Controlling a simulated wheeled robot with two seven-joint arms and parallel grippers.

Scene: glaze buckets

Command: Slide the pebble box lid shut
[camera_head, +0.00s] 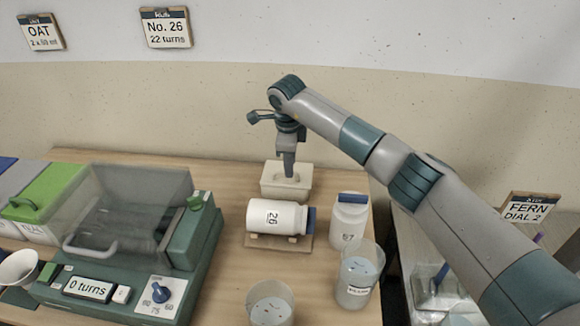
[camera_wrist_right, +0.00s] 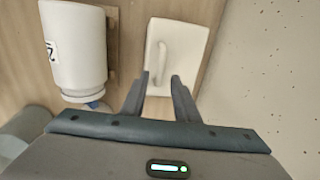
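The pebble box (camera_head: 270,191) is a small cream box at the back of the table, behind the jar marked 26. Its pale lid with a raised bar handle shows in the right wrist view (camera_wrist_right: 187,48). I cannot tell how far the lid covers the box, and no pebbles show. My right gripper (camera_head: 289,174) points down over the lid at the handle. In the right wrist view its two fingers (camera_wrist_right: 161,82) stand apart, with the near end of the handle between them. Whether they touch it is unclear. My left gripper is not in view.
A white jar marked 26 (camera_head: 272,216) lies on a wooden cradle just in front of the box. A blue-lidded jar (camera_head: 348,222) and clear buckets (camera_head: 357,275) stand right and front. A green machine with a clear cover (camera_head: 130,215) stands left.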

